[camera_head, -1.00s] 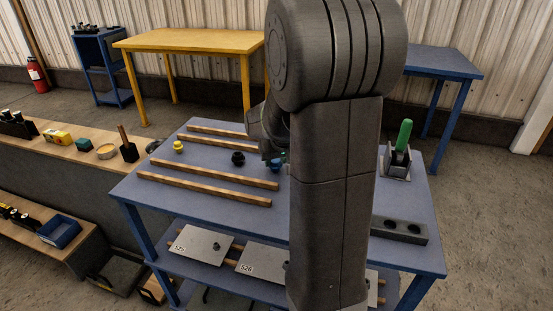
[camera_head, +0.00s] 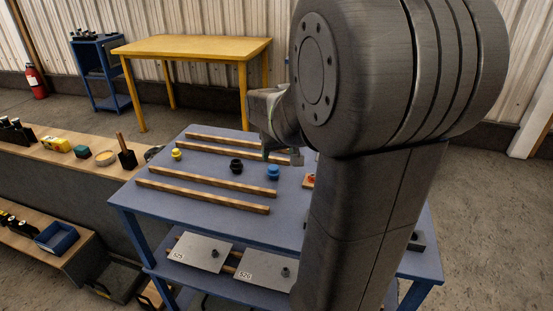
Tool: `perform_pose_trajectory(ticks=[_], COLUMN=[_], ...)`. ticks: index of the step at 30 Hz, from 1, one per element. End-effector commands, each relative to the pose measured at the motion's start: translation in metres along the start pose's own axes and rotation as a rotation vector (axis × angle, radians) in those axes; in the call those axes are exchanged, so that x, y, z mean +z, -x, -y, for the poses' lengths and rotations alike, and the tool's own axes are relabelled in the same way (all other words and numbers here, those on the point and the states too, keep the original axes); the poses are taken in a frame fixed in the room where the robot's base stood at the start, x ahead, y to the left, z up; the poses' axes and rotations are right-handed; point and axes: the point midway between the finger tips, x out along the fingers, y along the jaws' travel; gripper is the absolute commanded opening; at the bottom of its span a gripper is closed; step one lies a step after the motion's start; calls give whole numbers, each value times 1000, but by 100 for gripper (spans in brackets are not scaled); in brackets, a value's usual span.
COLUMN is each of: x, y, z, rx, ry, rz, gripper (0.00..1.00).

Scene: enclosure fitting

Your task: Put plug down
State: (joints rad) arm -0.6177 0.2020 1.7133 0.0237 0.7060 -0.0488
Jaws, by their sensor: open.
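A blue plug (camera_head: 273,172) stands on the blue table (camera_head: 225,181), in the strip between wooden rails. A black plug (camera_head: 236,166) stands to its left and a yellow plug (camera_head: 176,154) sits farther left. My gripper (camera_head: 282,156) is open and appears just behind and above the blue plug, with nothing seen between its fingers. The blue plug appears clear of the fingers. My arm covers the right part of the table.
Wooden rails (camera_head: 203,195) run across the table. An orange-red piece (camera_head: 310,180) lies right of the blue plug, partly hidden by my arm. Grey plates (camera_head: 200,251) lie on the lower shelf. A wooden bench (camera_head: 75,160) stands left.

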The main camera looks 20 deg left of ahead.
Motion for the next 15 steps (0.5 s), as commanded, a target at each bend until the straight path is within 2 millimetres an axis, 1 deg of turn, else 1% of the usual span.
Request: perform_pose_trajectory(ticks=[1, 3, 6, 9, 15], x=[-1, -1, -1, 0, 0], y=[10, 18, 26, 30, 31], z=[0, 0, 0, 0, 0], rx=[0, 0, 0, 0, 0], ry=[0, 0, 0, 0, 0], rz=[-4, -3, -1, -1, 0], gripper=[58, 58, 58, 58, 58])
